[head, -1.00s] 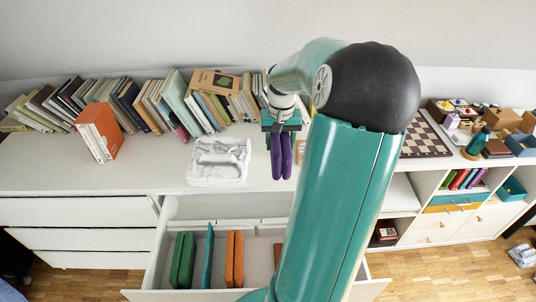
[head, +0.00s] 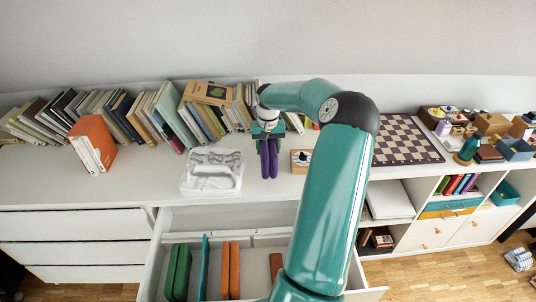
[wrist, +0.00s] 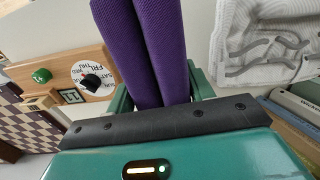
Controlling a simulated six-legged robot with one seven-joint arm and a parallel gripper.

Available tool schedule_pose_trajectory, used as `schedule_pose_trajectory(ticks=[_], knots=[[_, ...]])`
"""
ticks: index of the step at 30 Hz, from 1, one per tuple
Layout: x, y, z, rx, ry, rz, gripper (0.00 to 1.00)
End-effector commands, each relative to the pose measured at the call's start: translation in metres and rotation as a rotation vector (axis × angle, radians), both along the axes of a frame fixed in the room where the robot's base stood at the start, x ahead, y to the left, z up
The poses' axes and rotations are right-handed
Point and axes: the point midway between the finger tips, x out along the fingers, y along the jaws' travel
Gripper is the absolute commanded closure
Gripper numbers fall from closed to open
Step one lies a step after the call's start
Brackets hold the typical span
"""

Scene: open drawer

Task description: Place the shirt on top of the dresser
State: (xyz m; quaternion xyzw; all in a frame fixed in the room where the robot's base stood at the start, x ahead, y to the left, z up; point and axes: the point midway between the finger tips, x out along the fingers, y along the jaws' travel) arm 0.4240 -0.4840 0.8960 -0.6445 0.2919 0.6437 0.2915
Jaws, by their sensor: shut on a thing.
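A purple folded shirt (head: 269,158) hangs upright from my gripper (head: 268,131), which is shut on its upper end. The shirt also shows in the wrist view (wrist: 150,45), running up from between the green gripper parts (wrist: 160,95) as two thick layers. My arm hides part of the drawer's right side.
Leaning books (head: 180,115) line the back. A small wooden calendar (head: 301,160) stands to the right, with a chessboard (head: 405,140) beyond. The left dresser top is mostly clear.

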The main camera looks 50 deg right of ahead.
Motion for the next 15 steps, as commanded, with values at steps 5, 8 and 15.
schedule_pose_trajectory(ticks=[5,8,15], knots=[[0.003,-0.003,-0.020,0.004,0.001,0.000,0.74],[0.003,-0.003,-0.033,0.003,0.000,-0.001,0.74],[0.004,-0.003,-0.036,0.000,-0.001,-0.001,0.74]])
